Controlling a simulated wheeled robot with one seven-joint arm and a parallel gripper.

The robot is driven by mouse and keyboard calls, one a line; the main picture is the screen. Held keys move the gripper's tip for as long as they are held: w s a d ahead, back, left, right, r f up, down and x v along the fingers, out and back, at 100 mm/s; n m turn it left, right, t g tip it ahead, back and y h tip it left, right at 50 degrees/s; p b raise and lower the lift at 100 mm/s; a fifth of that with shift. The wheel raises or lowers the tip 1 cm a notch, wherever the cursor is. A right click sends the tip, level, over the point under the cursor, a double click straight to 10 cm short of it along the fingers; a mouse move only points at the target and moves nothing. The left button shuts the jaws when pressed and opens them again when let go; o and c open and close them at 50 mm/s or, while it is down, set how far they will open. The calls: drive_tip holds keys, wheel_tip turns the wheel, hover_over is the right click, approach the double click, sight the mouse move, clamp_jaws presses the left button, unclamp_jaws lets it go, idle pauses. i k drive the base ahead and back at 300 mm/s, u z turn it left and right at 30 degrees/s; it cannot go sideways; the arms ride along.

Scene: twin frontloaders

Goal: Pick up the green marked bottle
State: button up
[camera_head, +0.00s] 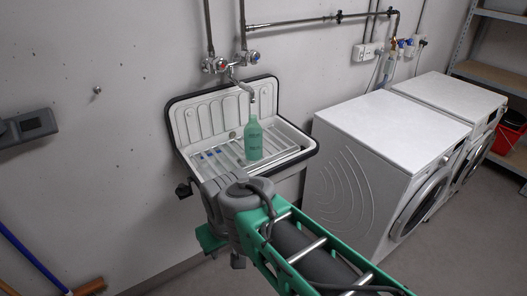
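The green bottle (253,139) has a narrow neck and dark print on its front. It stands upright at the sink (205,119), on or just behind the white rack laid across the basin, below the tap. My arm reaches in from the lower right, and its grey joint is just in front of the sink and below the bottle. I cannot make out my gripper's fingers; they are hidden or merged with the arm's end. Nothing is seen touching the bottle.
Two white front-loading machines (391,127) stand right of the sink. The tap (241,86) hangs close above the bottle. A grey wall box (28,127) is at left, broom handles (32,258) at lower left, and a shelf with a red bucket (505,140) at far right.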

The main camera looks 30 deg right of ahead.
sight(253, 132)
drive_tip(key=u, duration=1.2)
drive_tip(key=i, duration=1)
drive_tip(key=z, duration=1.75)
drive_tip(key=i, duration=0.5)
drive_tip(key=z, duration=0.05)
